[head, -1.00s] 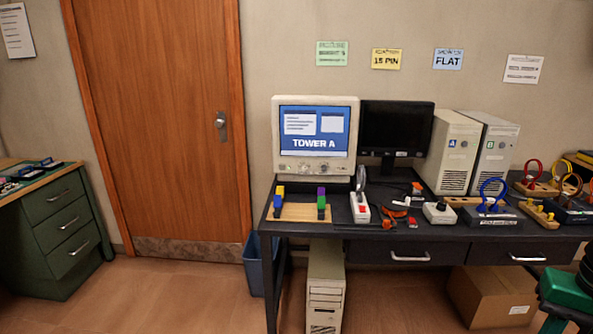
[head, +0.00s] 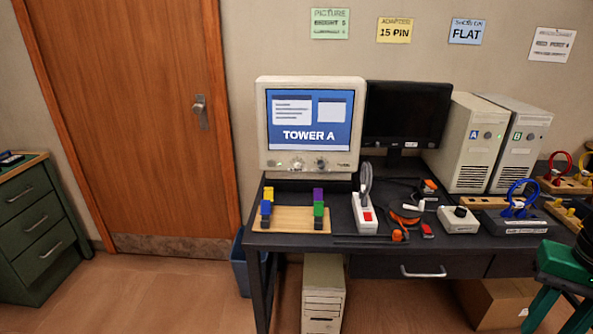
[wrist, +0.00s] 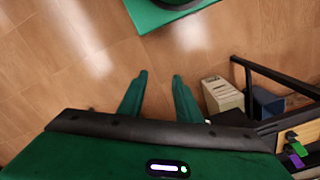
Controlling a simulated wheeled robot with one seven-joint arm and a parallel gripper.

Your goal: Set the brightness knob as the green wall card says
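The green wall card (head: 329,23) hangs above the desk; it reads PICTURE, BRIGHT and CONTRAST, each with a small character that looks like a 5 but is blurred. The beige CRT monitor (head: 354,128) stands at the desk's left and shows TOWER A. Two round knobs, a left one (head: 297,163) and a right one (head: 320,163), sit on its lower front bezel. Their labels and pointer settings are too small to read. My gripper (wrist: 159,74) has its two green fingers apart with only floor visible between them, away from the monitor.
On the desk before the monitor are a wooden board (head: 290,224) with coloured blocks, a white switch box (head: 366,224) and orange-handled tools (head: 404,217). A dark flat monitor (head: 406,115) and towers stand right. A blue bin (head: 240,268) is below. Floor at left is clear.

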